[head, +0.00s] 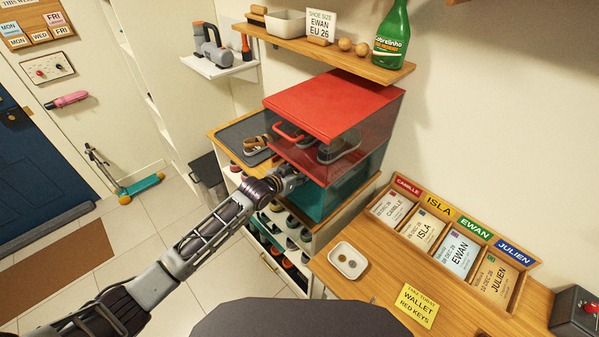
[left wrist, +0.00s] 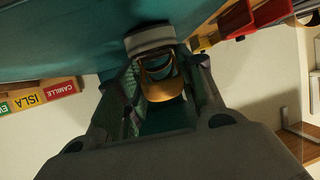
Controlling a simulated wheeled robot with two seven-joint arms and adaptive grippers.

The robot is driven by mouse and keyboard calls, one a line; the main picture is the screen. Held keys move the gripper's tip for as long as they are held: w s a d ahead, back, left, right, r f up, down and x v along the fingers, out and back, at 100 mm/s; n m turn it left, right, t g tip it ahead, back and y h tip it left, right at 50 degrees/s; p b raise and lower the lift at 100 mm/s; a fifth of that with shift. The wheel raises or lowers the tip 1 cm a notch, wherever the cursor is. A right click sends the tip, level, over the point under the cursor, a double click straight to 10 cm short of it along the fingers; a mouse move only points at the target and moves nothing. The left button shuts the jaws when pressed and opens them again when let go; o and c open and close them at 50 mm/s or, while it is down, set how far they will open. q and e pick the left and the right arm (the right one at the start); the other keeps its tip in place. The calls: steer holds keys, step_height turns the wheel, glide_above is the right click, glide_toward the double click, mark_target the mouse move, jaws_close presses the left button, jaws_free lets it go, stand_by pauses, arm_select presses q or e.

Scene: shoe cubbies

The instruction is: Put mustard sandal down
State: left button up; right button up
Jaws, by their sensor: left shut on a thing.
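My left gripper (head: 291,181) is at the front left of the lower teal box (head: 345,186). In the left wrist view the left gripper (left wrist: 158,78) is shut on the mustard sandal (left wrist: 162,87), whose yellow band and grey sole edge show between the fingers. Teal surfaces lie close around it; I cannot tell whether the sandal touches them. In the head view the held sandal is hidden by my gripper and the boxes. Another mustard-brown sandal (head: 256,144) lies on the grey mat (head: 240,131) left of the boxes. My right gripper is not in view.
A red see-through box (head: 330,105) with grey shoes inside stands on the teal box. Cubbies with several shoes (head: 275,238) are below. A wooden shelf (head: 330,50) with a green bottle (head: 392,38) hangs above. A small white tray (head: 348,260) and name cards are at the right.

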arm_select(q)
steer(key=o, duration=1.1)
steer(key=shift+f, duration=0.1)
steer(key=shift+c, duration=0.2)
steer(key=shift+v, duration=6)
steer(key=shift+d, duration=0.1)
